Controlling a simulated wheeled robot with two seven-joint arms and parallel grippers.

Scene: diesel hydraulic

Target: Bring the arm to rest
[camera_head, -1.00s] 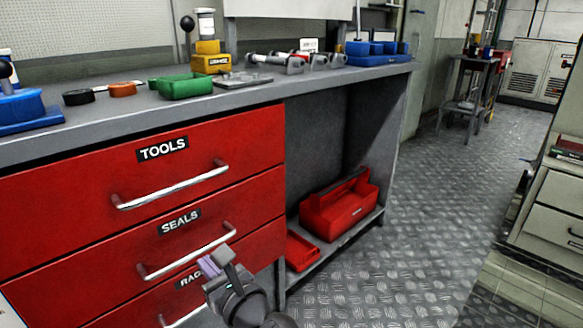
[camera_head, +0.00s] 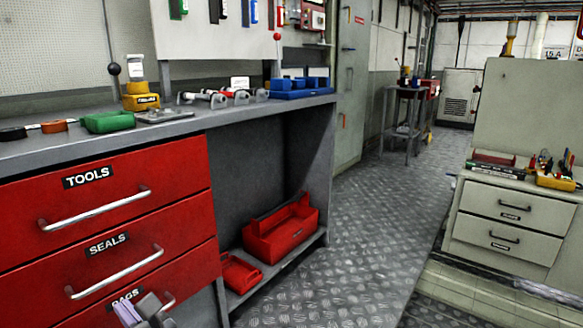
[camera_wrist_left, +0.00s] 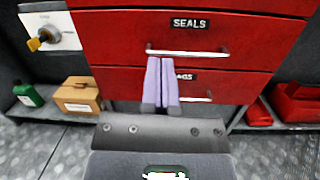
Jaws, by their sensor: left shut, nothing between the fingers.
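My left gripper (camera_head: 137,311) shows at the bottom left of the head view, in front of the red drawer bank. Its pale purple fingers (camera_wrist_left: 161,84) are together and empty in the left wrist view. In that view they overlap the lower drawers, near the handle of the SEALS drawer (camera_wrist_left: 188,52); whether they touch it I cannot tell. All the drawers that show look closed. My right gripper is in neither view.
Open metal floor (camera_head: 375,220) lies to the right, before a beige drawer cabinet (camera_head: 510,215).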

